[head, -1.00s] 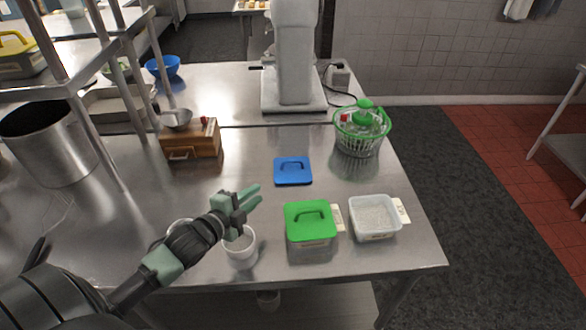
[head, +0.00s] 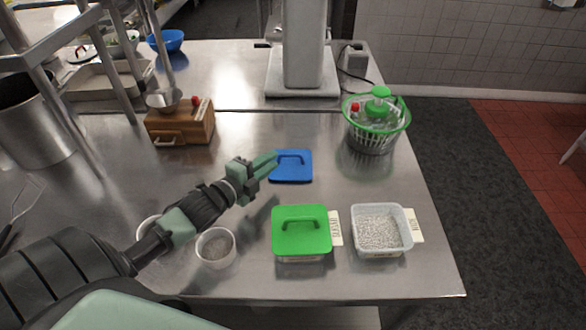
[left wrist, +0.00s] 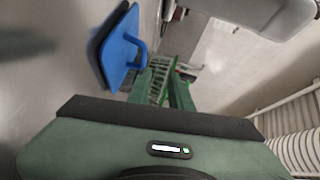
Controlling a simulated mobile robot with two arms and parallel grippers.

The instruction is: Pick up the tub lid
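A flat blue lid (head: 294,172) with a raised loop handle lies on the steel table, just beyond my left gripper's tips. It also shows at the upper left of the left wrist view (left wrist: 118,50), handle facing right. My left gripper (head: 271,163) is at the lid's left edge in the head view, with its fingers apart and nothing between them. An open clear tub (head: 381,251) of pale grains stands at the right. A second tub wears a green lid (head: 301,230) with a handle. My right gripper is not in view.
White cups (head: 215,248) stand below my left forearm. A green salad spinner (head: 374,125) is at the back right, a wooden box (head: 181,124) at the back left and a white mixer (head: 302,60) behind. Bare table lies right of the blue lid.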

